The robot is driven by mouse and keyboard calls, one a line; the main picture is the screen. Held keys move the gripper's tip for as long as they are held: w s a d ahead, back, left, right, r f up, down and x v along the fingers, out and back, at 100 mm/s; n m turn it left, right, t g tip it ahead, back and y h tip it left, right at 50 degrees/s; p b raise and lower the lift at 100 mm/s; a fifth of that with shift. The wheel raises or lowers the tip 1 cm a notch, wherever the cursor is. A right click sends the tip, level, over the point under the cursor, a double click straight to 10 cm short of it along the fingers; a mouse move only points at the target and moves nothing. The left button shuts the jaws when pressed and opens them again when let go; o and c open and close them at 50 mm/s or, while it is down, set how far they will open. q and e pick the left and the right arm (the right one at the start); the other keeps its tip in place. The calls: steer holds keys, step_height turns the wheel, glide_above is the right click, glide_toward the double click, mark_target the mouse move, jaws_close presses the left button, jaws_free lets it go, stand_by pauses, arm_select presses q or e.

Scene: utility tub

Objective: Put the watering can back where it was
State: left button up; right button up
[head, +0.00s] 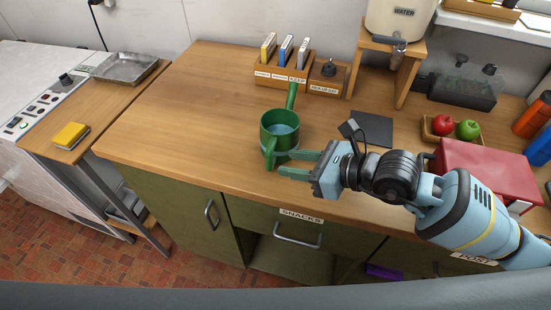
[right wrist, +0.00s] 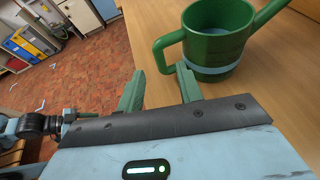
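The green watering can (head: 267,130) stands upright on the wooden counter near its front edge. Its spout points to the back and its handle to the front. Its inside looks bluish. In the right wrist view the can (right wrist: 222,45) stands ahead and to the right, with its handle (right wrist: 163,48) just beyond my fingertips. My right gripper (head: 290,164) is open and empty, low over the counter's front edge beside the handle. In the right wrist view its green fingers (right wrist: 160,72) are apart with nothing between them. My left gripper is not in view.
A dark square mat (head: 372,128) lies empty right of the can. Behind are a wooden box of labelled folders (head: 268,73) and a water dispenser (head: 401,18) on a stand. A red box (head: 480,165) and an apple tray (head: 433,137) are at right. The counter's left half is clear.

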steer(key=shift+v, duration=1.9)
steer(key=shift+s, duration=0.1)
